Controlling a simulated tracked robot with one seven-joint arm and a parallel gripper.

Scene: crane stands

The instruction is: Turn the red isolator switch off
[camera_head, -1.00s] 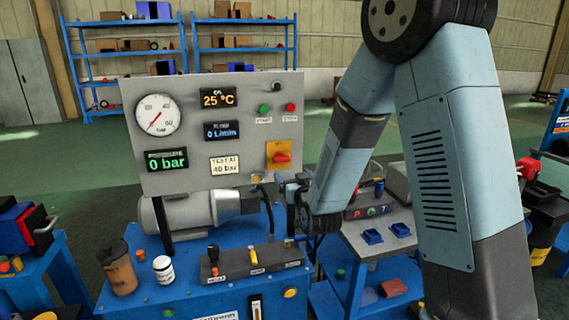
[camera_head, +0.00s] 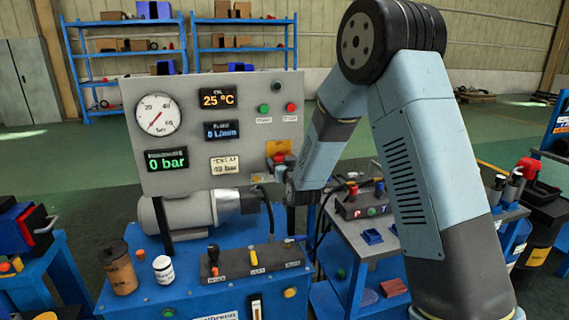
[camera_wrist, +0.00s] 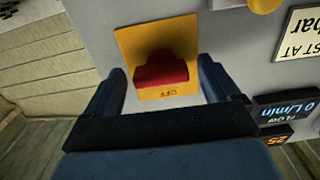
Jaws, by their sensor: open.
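The red isolator switch (camera_wrist: 162,70) is a red handle on a square yellow plate (camera_wrist: 137,40). In the wrist view the plate appears upside down, with "OFF" lettering along its near edge. My gripper (camera_wrist: 162,72) is open, with one dark blue finger on each side of the red handle. A gap shows between the handle and each finger; whether either touches is not clear. In the head view the yellow plate (camera_head: 283,146) sits at the panel's lower right. My gripper (camera_head: 277,166) is in front of it and hides much of the switch.
The grey panel (camera_head: 190,90) carries a pressure gauge (camera_head: 158,114), displays, a green button (camera_head: 264,108) and a red button (camera_head: 291,107). Below are a motor (camera_head: 185,212) and a blue bench with a cup (camera_head: 118,268), a white jar (camera_head: 162,268) and a lever block (camera_head: 250,260).

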